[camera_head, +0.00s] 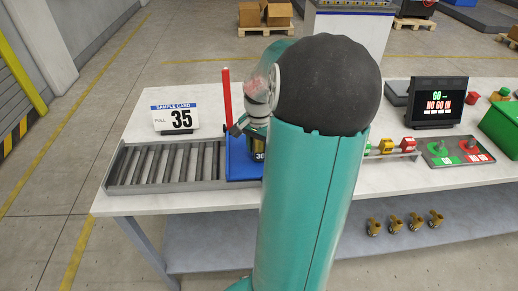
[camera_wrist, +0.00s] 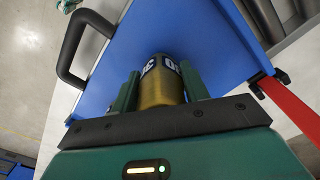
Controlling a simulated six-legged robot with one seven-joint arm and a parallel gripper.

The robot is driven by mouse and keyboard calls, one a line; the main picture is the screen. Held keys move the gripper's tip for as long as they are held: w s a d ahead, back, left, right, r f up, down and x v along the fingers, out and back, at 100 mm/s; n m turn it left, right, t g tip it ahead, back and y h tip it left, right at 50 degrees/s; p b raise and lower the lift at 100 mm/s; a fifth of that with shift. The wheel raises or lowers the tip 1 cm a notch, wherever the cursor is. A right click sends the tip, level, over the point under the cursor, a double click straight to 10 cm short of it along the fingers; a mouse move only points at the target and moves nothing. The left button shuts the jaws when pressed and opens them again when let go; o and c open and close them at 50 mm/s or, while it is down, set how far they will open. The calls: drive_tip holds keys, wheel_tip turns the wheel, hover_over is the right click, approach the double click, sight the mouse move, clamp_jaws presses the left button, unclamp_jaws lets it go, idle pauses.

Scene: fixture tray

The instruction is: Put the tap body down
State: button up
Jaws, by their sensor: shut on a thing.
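My gripper (camera_wrist: 160,78) is shut on the brass tap body (camera_wrist: 161,88), which has a dark and white number band at its far end. One dark green finger stands on each side of it. Beyond the tap body is the flat blue surface of the blue tray (camera_wrist: 118,50); I cannot tell whether they touch. In the head view, the blue tray (camera_head: 238,166) stands on the bench, partly hidden by my arm. A small "30" label (camera_head: 259,156) shows beside my arm there. My gripper and the tap body are mostly hidden in that view.
A grey slotted rack (camera_head: 165,166) lies left of the blue tray. A red post (camera_head: 227,96) rises at the tray's left. Right of my arm are a go/no-go screen (camera_head: 437,101) and a button panel (camera_head: 457,151). Several brass fittings (camera_head: 395,225) lie on the lower shelf.

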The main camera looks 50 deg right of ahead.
drive_tip(key=shift+f, duration=0.2)
drive_tip(key=shift+f, duration=0.15)
drive_tip(key=o, duration=1.5)
drive_tip(key=shift+c, duration=0.2)
wheel_tip(320, 180, up, 12)
